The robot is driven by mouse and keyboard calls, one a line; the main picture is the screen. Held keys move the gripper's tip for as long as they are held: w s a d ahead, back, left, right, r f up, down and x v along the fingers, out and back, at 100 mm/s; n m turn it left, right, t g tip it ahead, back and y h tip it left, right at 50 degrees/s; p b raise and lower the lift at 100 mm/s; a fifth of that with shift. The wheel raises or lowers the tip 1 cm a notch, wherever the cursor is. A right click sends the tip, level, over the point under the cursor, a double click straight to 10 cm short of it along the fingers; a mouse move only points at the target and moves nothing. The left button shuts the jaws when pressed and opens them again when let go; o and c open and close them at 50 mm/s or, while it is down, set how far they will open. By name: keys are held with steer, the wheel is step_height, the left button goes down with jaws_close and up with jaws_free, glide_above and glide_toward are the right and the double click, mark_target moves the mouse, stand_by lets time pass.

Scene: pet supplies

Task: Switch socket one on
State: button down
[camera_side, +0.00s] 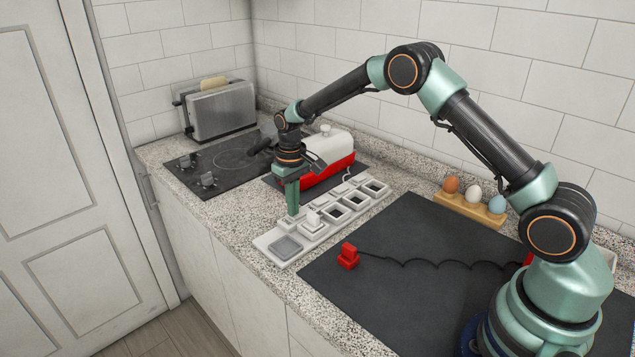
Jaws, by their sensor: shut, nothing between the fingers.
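A white power strip (268,239) lies diagonally on the speckled counter. It has a grey square panel (285,247) at its near end and a row of dark-faced sockets (335,212) toward the far end. A white plug (312,220) sits in the socket position closest to the grey panel. My gripper (293,213) is shut and empty, pointing straight down at the strip's left edge beside the white plug. Its fingers hide that part of the strip, so I cannot make out socket one's switch or its position, or whether the tips touch it.
A red plug (348,257) with a black cord lies on the dark mat (400,300). A red-and-white appliance (330,155) stands behind my gripper. A cooktop (215,163), toaster (218,110) and egg holder (468,208) stand farther off. The counter's front edge is close left.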

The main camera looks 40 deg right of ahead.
steer(key=shift+f, duration=0.2)
steer(key=shift+r, duration=3.55)
steer(key=s+r+t, duration=0.3)
steer(key=s+r, duration=0.6)
steer(key=r, duration=0.4)
steer(key=s+r+t, duration=0.1)
steer(key=s+t, duration=0.1)
steer(key=s, duration=1.3)
steer(key=shift+r+t, duration=0.3)
steer(key=shift+r, duration=0.1)
